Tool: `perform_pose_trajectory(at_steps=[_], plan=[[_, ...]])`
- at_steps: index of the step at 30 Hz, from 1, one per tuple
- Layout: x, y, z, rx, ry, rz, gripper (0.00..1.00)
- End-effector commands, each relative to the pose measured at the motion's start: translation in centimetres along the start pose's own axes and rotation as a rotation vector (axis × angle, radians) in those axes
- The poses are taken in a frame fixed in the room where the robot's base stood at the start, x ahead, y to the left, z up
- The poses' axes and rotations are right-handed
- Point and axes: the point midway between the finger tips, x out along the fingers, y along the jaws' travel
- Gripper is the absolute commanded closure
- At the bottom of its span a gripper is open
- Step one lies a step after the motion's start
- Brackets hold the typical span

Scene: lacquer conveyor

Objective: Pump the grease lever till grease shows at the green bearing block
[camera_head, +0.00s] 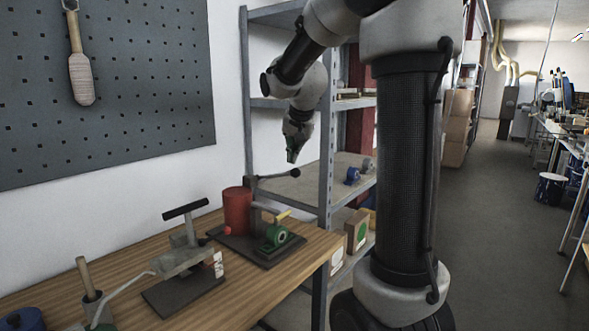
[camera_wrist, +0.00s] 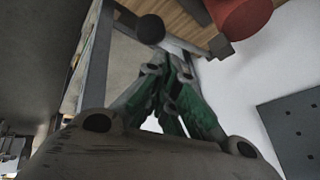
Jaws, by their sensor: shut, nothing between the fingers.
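The grease pump has a red cylinder (camera_head: 237,208) on a dark base plate at the right end of the wooden bench. Its grease lever (camera_head: 272,177) is a thin dark bar sticking out to the right, about level, with a black ball knob (camera_head: 295,172) at its end. The green bearing block (camera_head: 276,235) sits right of the cylinder, with a small yellow piece (camera_head: 283,215) above it; I cannot make out grease. My gripper (camera_head: 291,158) points down, shut and empty, close above the knob. In the wrist view the knob (camera_wrist: 150,28) lies just beyond the fingertips (camera_wrist: 177,58); contact cannot be told.
A clamp-like device with a black T-handle (camera_head: 185,209) stands on the bench (camera_head: 120,270) left of the pump. A grey shelf rack (camera_head: 325,150) with boxes and small parts stands close behind and right of my gripper. A pegboard (camera_head: 110,90) hangs on the wall.

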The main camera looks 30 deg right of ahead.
Motion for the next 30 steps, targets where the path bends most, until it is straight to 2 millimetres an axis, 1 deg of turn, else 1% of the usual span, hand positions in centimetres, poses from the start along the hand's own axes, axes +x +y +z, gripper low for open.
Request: perform_pose_trajectory(at_steps=[5,30], plan=[[0.37,0.28,0.26,0.000,0.000,0.000,1.00],[0.86,0.64,0.64,0.000,-0.001,0.001,1.00]])
